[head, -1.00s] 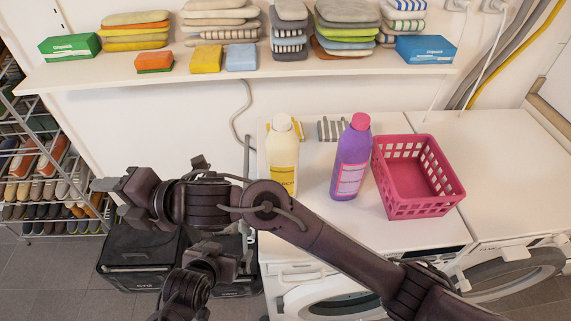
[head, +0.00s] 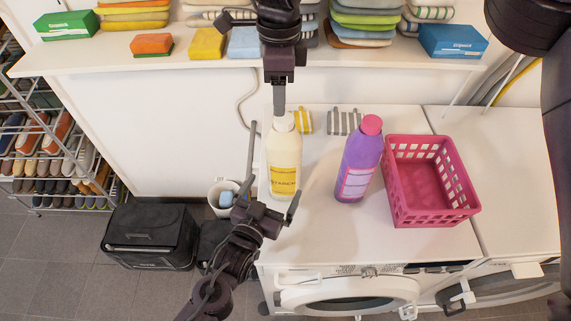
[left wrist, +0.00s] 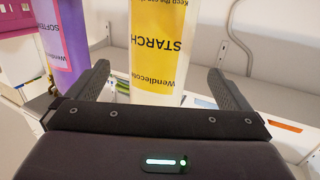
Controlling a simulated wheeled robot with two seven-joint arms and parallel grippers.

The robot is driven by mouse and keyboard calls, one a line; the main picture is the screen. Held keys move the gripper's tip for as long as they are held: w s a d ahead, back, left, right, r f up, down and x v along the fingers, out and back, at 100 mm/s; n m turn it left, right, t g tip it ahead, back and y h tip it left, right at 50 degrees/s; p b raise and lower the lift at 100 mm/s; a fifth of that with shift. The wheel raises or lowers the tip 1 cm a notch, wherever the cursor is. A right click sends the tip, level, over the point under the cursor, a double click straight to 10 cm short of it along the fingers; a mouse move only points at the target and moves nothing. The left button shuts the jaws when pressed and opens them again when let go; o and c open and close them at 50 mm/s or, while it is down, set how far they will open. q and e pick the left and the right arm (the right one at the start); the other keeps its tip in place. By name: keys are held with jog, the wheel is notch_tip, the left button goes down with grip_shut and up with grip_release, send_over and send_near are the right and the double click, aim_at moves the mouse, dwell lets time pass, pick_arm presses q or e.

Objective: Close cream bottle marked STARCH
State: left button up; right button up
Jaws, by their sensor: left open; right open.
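The cream bottle marked STARCH (head: 284,160) stands upright on the white machine top, with a yellow label. Its top is partly hidden by my right gripper (head: 279,106), which points straight down over it; I cannot tell whether they touch. My right gripper is open, though its fingers overlap in the head view. My left gripper (head: 272,165) is open, with its fingers spread toward the bottle from the front left. In the left wrist view the bottle (left wrist: 158,45) stands between the spread fingers, with gaps on both sides.
A purple bottle with a pink cap (head: 359,160) stands just right of the cream bottle. A pink basket (head: 432,215) is farther right. Two striped cloths (head: 345,122) lie behind. A shelf (head: 180,68) with folded stacks and boxes runs along the wall.

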aim_at(284, 169)
pick_arm(q)
jog(key=shift+r, duration=0.1)
pick_arm(e)
jog(key=shift+w+d+r, duration=0.1)
jog(key=shift+d+r, duration=0.15)
jog(key=shift+r, duration=0.2)
jog(key=shift+w+d+r, duration=0.1)
jog(key=shift+d+r, duration=0.1)
jog(key=shift+r, duration=0.2)
jog(key=shift+a, duration=0.1)
pick_arm(q)
jog(key=shift+x, duration=3.95)
pick_arm(e)
jog(key=shift+f, duration=0.1)
pick_arm(q)
jog(key=c, duration=1.9)
pick_arm(e)
jog(key=m, duration=0.7)
jog(key=shift+m, duration=0.4)
jog(key=m, duration=0.5)
jog(key=shift+m, duration=0.4)
